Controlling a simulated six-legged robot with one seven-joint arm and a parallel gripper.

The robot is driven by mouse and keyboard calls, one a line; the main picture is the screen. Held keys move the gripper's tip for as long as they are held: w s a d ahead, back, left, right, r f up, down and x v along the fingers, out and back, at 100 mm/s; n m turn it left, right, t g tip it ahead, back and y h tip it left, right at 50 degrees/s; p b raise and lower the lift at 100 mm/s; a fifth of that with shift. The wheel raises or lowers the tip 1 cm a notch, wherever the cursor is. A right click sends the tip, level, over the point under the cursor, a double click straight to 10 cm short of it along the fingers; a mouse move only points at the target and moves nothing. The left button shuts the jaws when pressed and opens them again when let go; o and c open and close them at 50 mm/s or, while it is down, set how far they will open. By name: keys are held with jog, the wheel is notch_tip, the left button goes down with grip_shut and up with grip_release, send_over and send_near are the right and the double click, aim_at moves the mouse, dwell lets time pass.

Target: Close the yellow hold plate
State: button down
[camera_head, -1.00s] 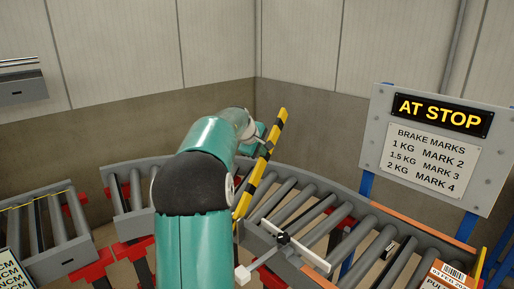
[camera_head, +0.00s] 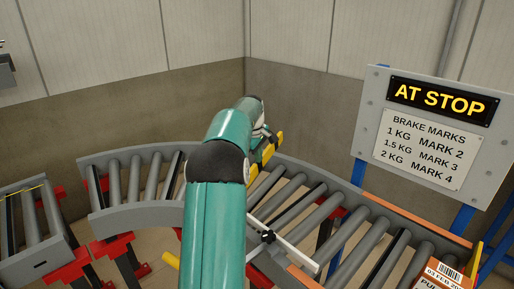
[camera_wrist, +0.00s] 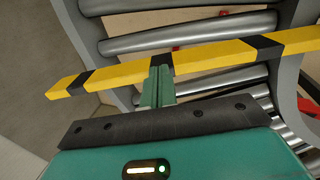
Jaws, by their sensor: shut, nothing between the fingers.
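The yellow hold plate, a bar with black bands, crosses the wrist view (camera_wrist: 212,57) over the rollers. In the head view its yellow end (camera_head: 268,152) shows beside my forearm, and my arm hides most of it. My gripper (camera_wrist: 160,72) is shut and empty, with its fingertips at a black band near the middle of the bar. I cannot tell whether they touch it. In the head view my gripper (camera_head: 268,138) is at the far end of my arm, partly hidden.
The curved roller conveyor (camera_head: 128,214) runs behind and beside my arm. A white crossbar with a black knob (camera_head: 267,237) lies over the rollers at right. The "AT STOP" sign (camera_head: 431,140) stands at right, above an orange labelled box (camera_head: 437,270).

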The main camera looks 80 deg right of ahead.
aim_at(260, 168)
jog(key=shift+f, duration=0.45)
jog(key=x, duration=0.3)
jog(key=shift+s+d, duration=0.1)
jog(key=shift+d, duration=0.15)
jog(key=shift+a+x, duration=0.2)
jog(key=shift+x, duration=0.75)
jog(key=shift+f, duration=0.3)
jog(key=v, duration=1.5)
jog(key=shift+d, duration=0.2)
